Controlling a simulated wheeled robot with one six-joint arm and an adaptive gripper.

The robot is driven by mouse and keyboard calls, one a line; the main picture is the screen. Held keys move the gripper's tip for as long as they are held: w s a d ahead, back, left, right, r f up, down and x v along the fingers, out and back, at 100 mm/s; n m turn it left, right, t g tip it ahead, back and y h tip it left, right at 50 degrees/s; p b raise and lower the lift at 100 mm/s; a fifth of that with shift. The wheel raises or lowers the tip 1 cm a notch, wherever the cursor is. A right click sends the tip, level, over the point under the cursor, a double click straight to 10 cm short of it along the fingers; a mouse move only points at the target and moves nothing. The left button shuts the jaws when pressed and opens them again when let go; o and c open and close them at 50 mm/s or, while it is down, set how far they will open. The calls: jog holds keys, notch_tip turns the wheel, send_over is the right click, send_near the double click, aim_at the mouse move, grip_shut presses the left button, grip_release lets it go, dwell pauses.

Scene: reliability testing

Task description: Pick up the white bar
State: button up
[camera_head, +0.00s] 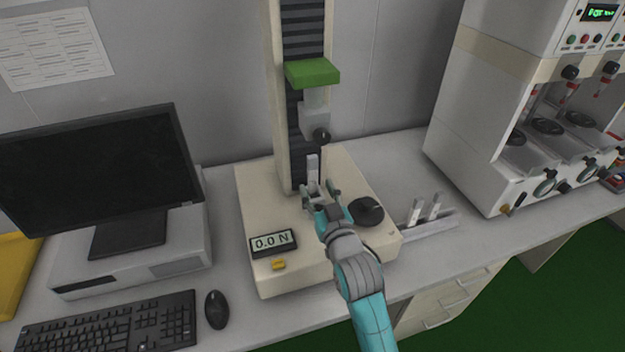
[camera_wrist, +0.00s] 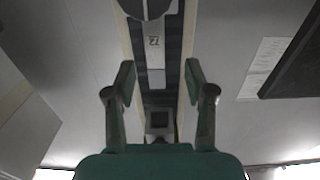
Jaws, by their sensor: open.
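A white bar (camera_head: 313,165) stands upright at the foot of the testing machine's column, below the upper clamp (camera_head: 315,122). In the wrist view the white bar (camera_wrist: 155,48) carries a dark "72" mark and lies in line with the gap between my fingers. My gripper (camera_head: 320,191) is at the bar's lower end over the machine's base. Its two fingers (camera_wrist: 159,82) are spread apart with nothing clamped between them. The bar's lowest part is partly hidden by my gripper, and I cannot tell its exact distance from the fingers.
Two more white bars (camera_head: 415,211) (camera_head: 434,208) stand in a grey rack (camera_head: 440,223) to the right. A black knob (camera_head: 368,211) is close beside my gripper. A monitor (camera_head: 95,175) is left, a large white apparatus (camera_head: 475,110) right.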

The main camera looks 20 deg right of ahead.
aim_at(314, 177)
jog(key=shift+w+d, duration=0.15)
jog(key=shift+w, duration=1.2)
jog(key=shift+w+d, duration=0.15)
jog(key=shift+w, duration=1.2)
grip_shut()
